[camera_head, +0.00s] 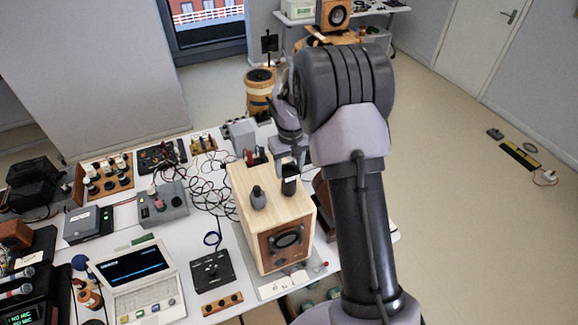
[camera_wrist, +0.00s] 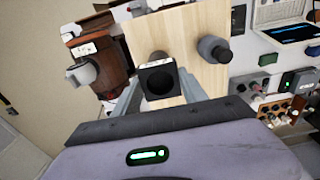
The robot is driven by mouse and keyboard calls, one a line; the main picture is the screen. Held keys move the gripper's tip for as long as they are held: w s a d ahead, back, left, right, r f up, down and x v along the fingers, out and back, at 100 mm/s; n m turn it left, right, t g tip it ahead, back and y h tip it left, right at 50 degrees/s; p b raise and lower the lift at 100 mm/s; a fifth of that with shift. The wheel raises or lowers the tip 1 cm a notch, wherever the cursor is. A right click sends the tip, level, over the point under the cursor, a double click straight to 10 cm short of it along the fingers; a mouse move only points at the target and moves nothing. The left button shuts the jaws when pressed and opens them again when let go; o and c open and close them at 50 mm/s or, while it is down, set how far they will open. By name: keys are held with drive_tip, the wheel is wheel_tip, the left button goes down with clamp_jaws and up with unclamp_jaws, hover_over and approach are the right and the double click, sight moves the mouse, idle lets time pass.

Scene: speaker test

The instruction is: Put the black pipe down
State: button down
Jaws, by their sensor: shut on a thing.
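The black pipe (camera_head: 290,187) is upright between the fingers of my gripper (camera_head: 291,168), over the top of the light wooden speaker box (camera_head: 240,187). In the wrist view the pipe (camera_wrist: 146,84) shows its square, hollow end, with a finger on each side. My gripper is shut on it. I cannot tell whether the pipe's lower end touches the box top. A dark grey, round-topped piece (camera_head: 258,198) stands on the same box, to the left of the pipe; it also shows in the wrist view (camera_wrist: 214,49).
A dark brown wooden cabinet (camera_wrist: 113,66) stands beside the box. The white table (camera_head: 150,218) carries a laptop-like instrument (camera_head: 137,272), a black panel (camera_head: 212,270), a grey switch box (camera_head: 161,206) and tangled cables. Some bare wood shows around the pipe on the box top.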

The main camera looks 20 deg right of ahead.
drive_tip(key=shift+f, duration=0.2)
drive_tip(key=c, duration=0.6)
unclamp_jaws()
wheel_tip(320, 180, up, 12)
drive_tip(key=s+a+r+m+t, duration=0.1)
drive_tip(key=s+a+r+t, duration=0.1)
drive_tip(key=s+a+r, duration=0.65)
drive_tip(key=s+a+m+t, duration=0.1)
drive_tip(key=s+a, duration=0.1)
drive_tip(key=s, duration=0.4)
drive_tip(key=s+a+r+m+t+y, duration=0.1)
drive_tip(key=s+a, duration=0.1)
drive_tip(key=s, duration=0.5)
drive_tip(key=s+a+r+m+t+y, duration=0.1)
drive_tip(key=s+a, duration=0.1)
drive_tip(key=s, duration=0.5)
drive_tip(key=shift+s+a+r, duration=0.2)
drive_tip(key=shift+a+r, duration=0.05)
drive_tip(key=shift+a, duration=0.1)
